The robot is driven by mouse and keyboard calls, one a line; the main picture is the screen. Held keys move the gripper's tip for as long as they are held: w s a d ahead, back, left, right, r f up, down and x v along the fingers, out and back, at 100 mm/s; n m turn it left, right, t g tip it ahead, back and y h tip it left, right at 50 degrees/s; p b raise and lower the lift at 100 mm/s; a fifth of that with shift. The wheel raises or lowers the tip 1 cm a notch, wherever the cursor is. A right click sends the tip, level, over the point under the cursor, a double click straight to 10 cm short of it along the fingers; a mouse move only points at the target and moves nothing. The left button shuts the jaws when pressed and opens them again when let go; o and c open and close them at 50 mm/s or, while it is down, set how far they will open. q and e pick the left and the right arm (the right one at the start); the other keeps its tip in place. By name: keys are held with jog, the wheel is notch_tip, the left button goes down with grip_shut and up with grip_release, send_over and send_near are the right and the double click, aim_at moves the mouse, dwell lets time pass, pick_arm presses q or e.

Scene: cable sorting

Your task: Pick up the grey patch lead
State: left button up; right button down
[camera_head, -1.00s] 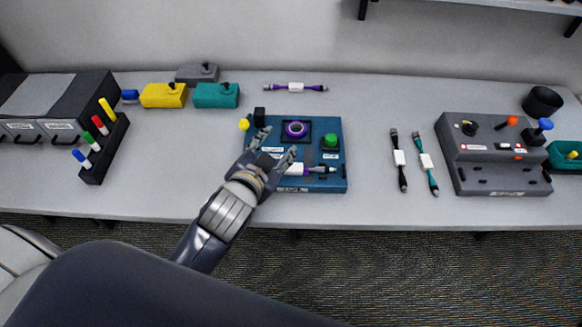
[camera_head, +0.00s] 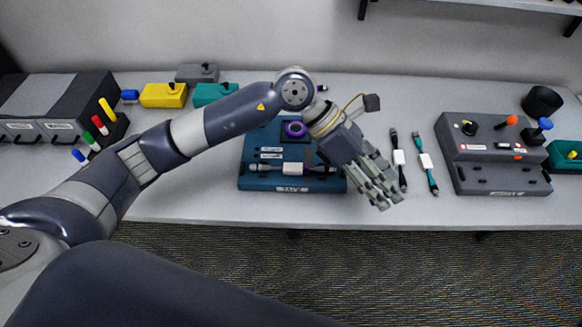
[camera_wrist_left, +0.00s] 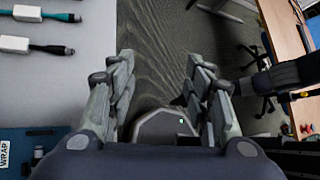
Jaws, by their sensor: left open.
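A dark, grey-to-black lead (camera_head: 398,162) with a white label lies lengthwise on the table, right of the blue board; its exact shade is unclear. It also shows at the left of the left wrist view (camera_wrist_left: 14,44). A teal lead (camera_head: 427,172) with a white label lies beside it on the right. Another white-labelled lead (camera_head: 292,169) lies across the blue board (camera_head: 262,182). My left gripper (camera_head: 382,192) is open and empty, over the table's front part, just left of the dark lead. It also shows in the left wrist view (camera_wrist_left: 160,68). My right gripper is not visible.
A grey control box (camera_head: 490,178) stands to the right of the leads. Yellow (camera_head: 160,97) and teal (camera_head: 208,95) blocks and a pen rack (camera_head: 105,155) are at the left. Bare table lies along the front edge, with floor beyond.

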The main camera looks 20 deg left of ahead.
pick_arm(q)
jog(key=w+a+f+t+y, duration=0.1)
jog(key=w+a+f+y, duration=0.15)
jog(key=a, duration=0.25)
jog(key=w+a+f+y, duration=0.1)
jog(key=w+a+y, duration=0.15)
jog(key=a, duration=0.25)
jog(key=y+p, duration=0.2)
jog(key=y, duration=0.3)
send_over(291, 167)
jog(key=shift+t, duration=0.4)
jog(key=f, duration=0.5)
jog(key=shift+s+a, duration=0.15)
jog(key=shift+s, duration=0.2)
jog(key=shift+w+f, duration=0.1)
jog(key=shift+f, duration=0.35)
jog(key=f, duration=0.1)
jog(key=f+p, duration=0.2)
jog(key=shift+w+f, duration=0.25)
jog(key=shift+f, duration=0.55)
grip_shut()
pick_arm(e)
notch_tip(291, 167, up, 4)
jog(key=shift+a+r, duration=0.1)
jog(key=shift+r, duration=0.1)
